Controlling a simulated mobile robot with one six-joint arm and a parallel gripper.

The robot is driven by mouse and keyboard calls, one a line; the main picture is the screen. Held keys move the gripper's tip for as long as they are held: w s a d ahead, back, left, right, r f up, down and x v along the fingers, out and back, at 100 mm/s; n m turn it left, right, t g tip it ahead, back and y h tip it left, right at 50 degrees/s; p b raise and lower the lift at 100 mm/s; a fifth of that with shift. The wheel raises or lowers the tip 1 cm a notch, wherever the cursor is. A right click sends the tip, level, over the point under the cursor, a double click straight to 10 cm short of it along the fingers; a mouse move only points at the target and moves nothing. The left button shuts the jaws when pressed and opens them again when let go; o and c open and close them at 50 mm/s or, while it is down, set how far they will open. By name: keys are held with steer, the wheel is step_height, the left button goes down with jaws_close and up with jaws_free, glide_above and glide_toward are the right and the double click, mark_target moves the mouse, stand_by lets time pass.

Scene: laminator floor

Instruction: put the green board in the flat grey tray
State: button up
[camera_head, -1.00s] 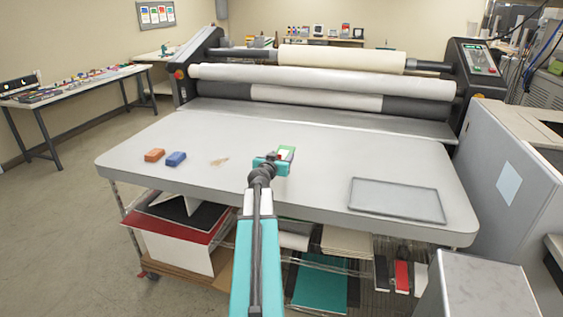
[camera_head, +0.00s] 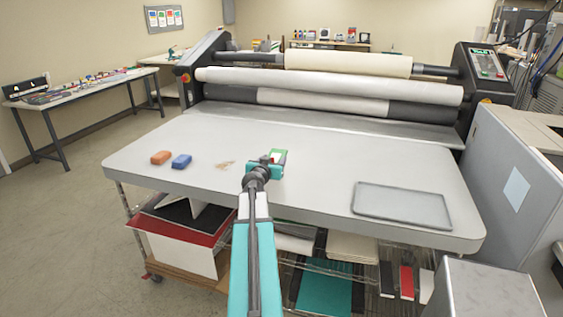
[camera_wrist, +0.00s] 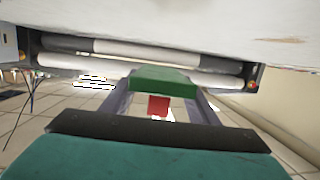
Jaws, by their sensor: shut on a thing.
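The green board (camera_head: 280,155) is small and held between the fingers of my gripper (camera_head: 275,162), over the table's middle. In the wrist view the green board (camera_wrist: 164,80) spans the two dark fingers of my gripper (camera_wrist: 160,92), which are shut on it. A small red and white patch shows just below it there; I cannot tell what it belongs to. The flat grey tray (camera_head: 402,204) lies empty on the table at the right, with a low rim. My gripper is to the left of the tray and apart from it. The height of the board above the table is hard to judge.
A grey cabinet (camera_head: 515,185) stands at the right. The tabletop between gripper and tray is clear.

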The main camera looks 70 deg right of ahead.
steer(key=w+a+r+n+t+y, duration=0.25)
steer(key=w+a+n+t, duration=0.2)
steer(key=w+a, duration=1.3)
steer(key=w+a+r+n+t+y, duration=0.1)
steer(key=w+a+n+t+y, duration=0.4)
steer(key=w+a, duration=1.3)
steer(key=w+a+r+n+t+y, duration=0.1)
steer(key=w+a+n+y, duration=0.1)
steer(key=a, duration=1.2)
steer(key=w+a+r+n+t+y, duration=0.2)
steer(key=w+a+y, duration=0.1)
steer(key=a, duration=1.2)
steer(key=w+a+r+n+t+y, duration=0.1)
steer(key=w+a, duration=0.4)
steer(key=a, duration=1)
steer(key=shift+r+n+y, duration=0.7)
steer(key=shift+n+y, duration=0.35)
